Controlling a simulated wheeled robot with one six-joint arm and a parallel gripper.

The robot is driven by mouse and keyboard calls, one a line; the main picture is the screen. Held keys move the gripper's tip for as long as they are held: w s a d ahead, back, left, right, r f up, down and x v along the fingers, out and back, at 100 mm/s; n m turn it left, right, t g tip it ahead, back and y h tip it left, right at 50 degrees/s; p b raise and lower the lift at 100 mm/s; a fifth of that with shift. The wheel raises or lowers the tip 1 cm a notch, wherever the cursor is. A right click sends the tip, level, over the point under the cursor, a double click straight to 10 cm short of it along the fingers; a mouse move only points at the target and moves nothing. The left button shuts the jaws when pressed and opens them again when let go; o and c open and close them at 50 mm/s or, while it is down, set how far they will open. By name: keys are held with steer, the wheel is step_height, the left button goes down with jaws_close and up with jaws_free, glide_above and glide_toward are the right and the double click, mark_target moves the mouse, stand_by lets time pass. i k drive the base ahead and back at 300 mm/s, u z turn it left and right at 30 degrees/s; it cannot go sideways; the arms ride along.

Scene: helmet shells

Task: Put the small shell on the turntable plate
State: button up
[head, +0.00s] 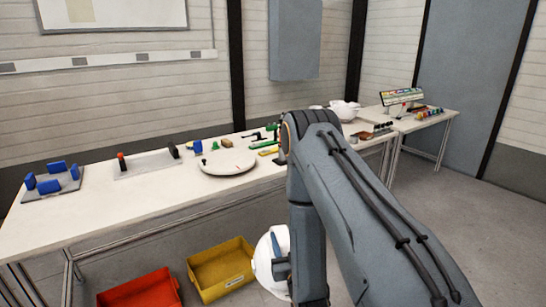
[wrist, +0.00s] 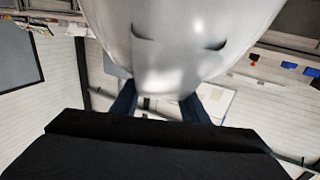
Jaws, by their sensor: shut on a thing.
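A white helmet shell (head: 266,262) shows in the head view, low in front of the table and partly hidden behind my arm. My gripper (head: 283,262) is shut on it, with one finger showing against the shell. In the wrist view the shell (wrist: 190,40) fills the top middle, glossy white with two dark slots, between the fingers of my gripper (wrist: 160,105). The round white turntable plate (head: 227,162) lies on the table (head: 130,205), up and left of the held shell. No shell shows on the plate.
A yellow bin (head: 221,268) and a red bin (head: 140,289) stand below the table front. Blue blocks on a grey base (head: 52,184) and a fixture plate (head: 147,163) lie left of the turntable. Another white shell (head: 345,110) sits at the far right.

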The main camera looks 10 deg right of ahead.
mark_target(225, 157)
steer(key=z, duration=1.35)
steer(key=i, duration=1.65)
steer(key=u, duration=2.1)
